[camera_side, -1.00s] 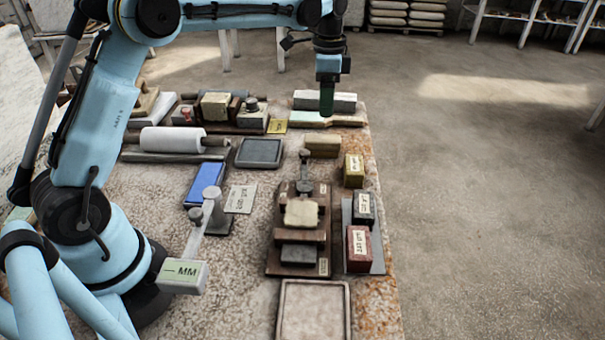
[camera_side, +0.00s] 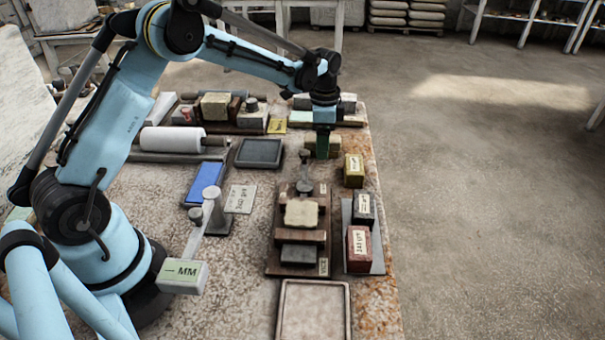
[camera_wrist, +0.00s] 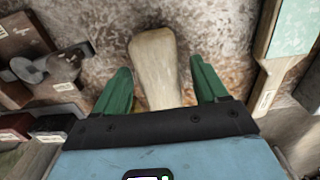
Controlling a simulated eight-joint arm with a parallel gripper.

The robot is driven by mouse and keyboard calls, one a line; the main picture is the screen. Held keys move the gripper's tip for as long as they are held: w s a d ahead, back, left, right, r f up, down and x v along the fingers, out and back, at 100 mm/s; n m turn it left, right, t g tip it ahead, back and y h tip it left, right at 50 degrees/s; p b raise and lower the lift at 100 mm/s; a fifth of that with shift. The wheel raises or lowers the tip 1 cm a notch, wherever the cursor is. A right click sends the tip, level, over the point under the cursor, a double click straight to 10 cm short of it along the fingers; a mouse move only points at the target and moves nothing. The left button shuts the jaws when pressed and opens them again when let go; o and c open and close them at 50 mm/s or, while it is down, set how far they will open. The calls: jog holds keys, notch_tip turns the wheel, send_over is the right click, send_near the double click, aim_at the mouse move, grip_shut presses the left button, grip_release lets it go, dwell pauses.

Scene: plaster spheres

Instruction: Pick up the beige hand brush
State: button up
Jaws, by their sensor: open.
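The beige hand brush (camera_wrist: 153,58) lies on the speckled table. In the wrist view its pale, rounded end sticks out beyond my gripper (camera_wrist: 161,70), and the rest passes back between the two green fingers and under the dark gripper body. The fingers are open, one on each side of the brush, with a gap showing at the fingertips. In the side view my gripper (camera_side: 322,154) points down over the brush (camera_side: 336,143) and covers its middle. I cannot tell the exact height of the fingertips.
A yellow labelled block (camera_side: 353,170) stands close by at the front right. A wooden stand (camera_side: 271,258) with a beige piece is in front. A pale turquoise-and-wood tool (camera_wrist: 296,30) lies behind the brush. A dark grey tray (camera_side: 259,152) is to the left.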

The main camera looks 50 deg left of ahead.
jog(key=shift+c, duration=0.4)
jog(key=c, duration=1)
jog(key=shift+r, duration=0.1)
jog(key=shift+r, duration=0.25)
jog(key=r, duration=0.3)
jog(key=shift+s+d+r, duration=0.15)
jog(key=shift+d+r, duration=0.15)
jog(key=shift+r, duration=0.1)
jog(key=s+d+r, duration=0.4)
jog(key=d+r, duration=0.2)
jog(key=d, duration=0.4)
jog(key=shift+s+r, duration=0.2)
jog(key=shift+s, duration=0.1)
